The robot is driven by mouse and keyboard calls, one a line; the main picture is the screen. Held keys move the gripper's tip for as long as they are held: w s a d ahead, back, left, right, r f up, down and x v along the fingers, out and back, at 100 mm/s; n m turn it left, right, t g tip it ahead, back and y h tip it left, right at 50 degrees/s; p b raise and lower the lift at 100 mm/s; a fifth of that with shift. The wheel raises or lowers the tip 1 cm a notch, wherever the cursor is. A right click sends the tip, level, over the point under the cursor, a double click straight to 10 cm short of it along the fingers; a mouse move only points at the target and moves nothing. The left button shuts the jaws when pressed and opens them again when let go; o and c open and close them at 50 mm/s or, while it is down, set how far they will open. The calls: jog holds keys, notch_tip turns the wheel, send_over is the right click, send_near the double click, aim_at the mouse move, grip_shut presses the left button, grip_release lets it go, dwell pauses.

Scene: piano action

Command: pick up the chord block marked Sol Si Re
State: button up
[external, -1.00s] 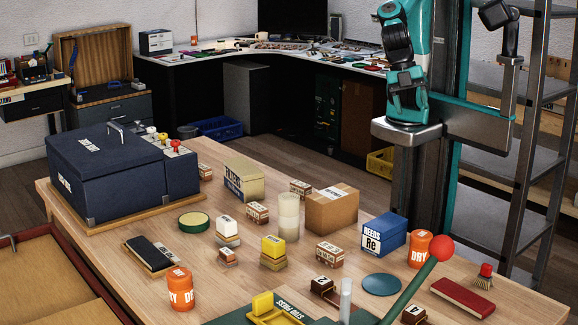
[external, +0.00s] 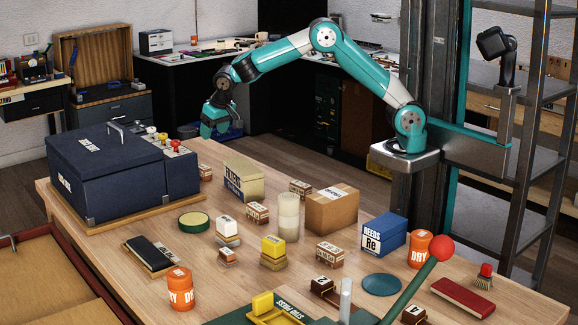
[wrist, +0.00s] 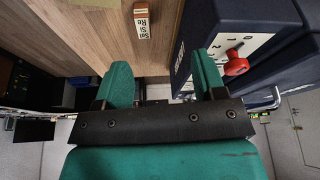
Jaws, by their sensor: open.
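The chord block marked Sol Si Re (wrist: 142,24) lies on the wooden table in the wrist view, its white lettered face toward the camera, beyond my fingertips. In the external view a small brown and white block (external: 205,172) beside the navy box appears to be the same one; its lettering is too small to read. My gripper (wrist: 163,76) is open and empty, its two teal fingers apart. In the external view my gripper (external: 214,122) hangs above and beyond the table's far left edge, higher than the block and apart from it.
The navy box (external: 110,170) with a panel of coloured knobs stands left of the block; a red knob (wrist: 235,64) shows close to my right finger. Bare wood surrounds the block's right side.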

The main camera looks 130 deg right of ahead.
jog(key=m, duration=0.2)
send_near(203, 167)
jog(key=shift+g, duration=0.3)
jog(key=p+x, duration=0.1)
jog(key=x, duration=0.4)
jog(key=shift+w+a+f+p, duration=0.1)
jog(key=shift+w+a+p, duration=0.15)
jog(key=shift+p, duration=0.1)
jog(key=shift+d+p+x, duration=0.15)
jog(key=shift+p+x, duration=0.25)
jog(key=shift+x, duration=1.15)
jog(key=shift+d+p+x, duration=0.2)
jog(key=shift+p+x, duration=0.15)
jog(key=shift+x, duration=1.2)
jog(key=c, duration=1)
